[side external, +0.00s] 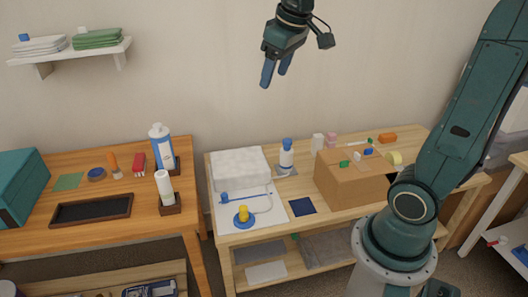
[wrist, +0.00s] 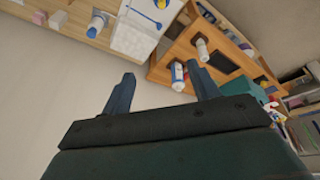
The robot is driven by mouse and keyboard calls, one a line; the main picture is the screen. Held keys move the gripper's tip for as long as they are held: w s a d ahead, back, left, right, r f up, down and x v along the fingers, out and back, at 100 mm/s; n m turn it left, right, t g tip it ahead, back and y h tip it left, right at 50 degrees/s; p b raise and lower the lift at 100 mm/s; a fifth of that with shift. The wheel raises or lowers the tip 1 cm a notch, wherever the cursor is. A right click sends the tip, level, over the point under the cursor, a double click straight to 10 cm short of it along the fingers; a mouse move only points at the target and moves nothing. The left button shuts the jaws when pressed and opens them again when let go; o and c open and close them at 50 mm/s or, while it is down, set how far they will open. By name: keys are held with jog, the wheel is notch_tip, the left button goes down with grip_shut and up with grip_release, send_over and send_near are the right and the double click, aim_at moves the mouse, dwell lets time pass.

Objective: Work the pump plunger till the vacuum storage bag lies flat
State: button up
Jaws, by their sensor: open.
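The white vacuum storage bag (side external: 240,167) is thick and puffed up at the left of the light wooden table; it also shows in the wrist view (wrist: 132,40). The pump (side external: 243,217), with a blue base and yellow top, stands in front of it on a white sheet. A pale hose curves beside the pump, and a blue piece lies to its left. The pump is partly cut off at the top of the wrist view (wrist: 160,3). My gripper (side external: 274,78) is open and empty, high above the table near the wall; its fingers also show in the wrist view (wrist: 160,73).
A blue-capped bottle (side external: 286,157) stands right of the bag. A cardboard box (side external: 349,181) and small items fill the table's right part. A dark blue square (side external: 302,206) lies near the front edge. The left table (side external: 100,223) holds bottles and a dark tray. Air around my gripper is clear.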

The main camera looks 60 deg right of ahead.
jog(key=w+d+f+g, duration=0.1)
jog(key=w+d+f, duration=0.2)
jog(key=w+d, duration=0.7)
jog(key=g, duration=0.3)
send_over(287, 140)
notch_tip(287, 140, down, 25)
jog(key=shift+s+y, duration=0.1)
jog(key=shift+y, duration=0.3)
notch_tip(287, 140, down, 14)
jog(key=shift+r, duration=0.1)
